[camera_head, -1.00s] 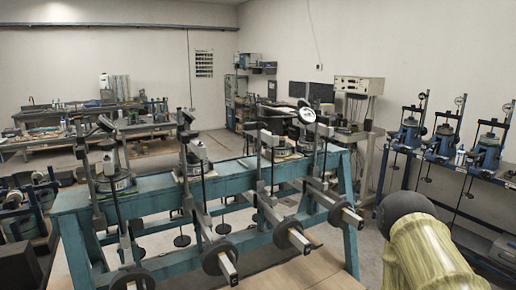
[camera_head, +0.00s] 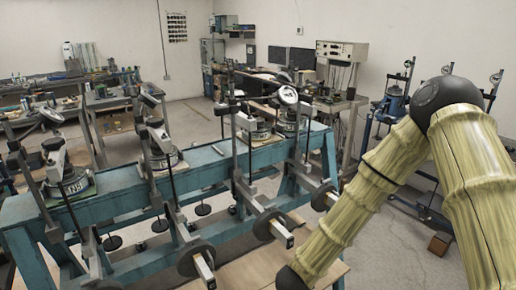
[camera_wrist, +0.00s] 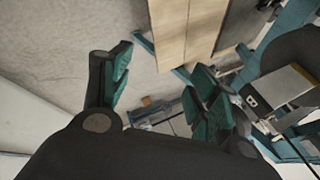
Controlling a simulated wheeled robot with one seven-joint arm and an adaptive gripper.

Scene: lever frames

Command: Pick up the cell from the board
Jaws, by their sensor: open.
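Round grey cells stand on the teal lever frame (camera_head: 110,205) in the head view; one (camera_head: 72,180) is at the left, one (camera_head: 160,152) in the middle, and others farther right. I cannot tell which one the task means. A pale wooden board (camera_head: 252,262) lies below the frame's front side; its visible part looks bare. What I take for the same board (camera_wrist: 175,30) shows at the top of the wrist view. My gripper (camera_wrist: 163,66) is open and empty in the wrist view, its teal pads apart. My forearm hides the board's right part in the head view.
Lever arms with round dark weights (camera_head: 195,257) jut from the frame towards me. A metal lever end (camera_wrist: 280,86) is close to my right finger in the wrist view. A small brown box (camera_head: 440,243) lies on the floor at right. Open floor shows at right.

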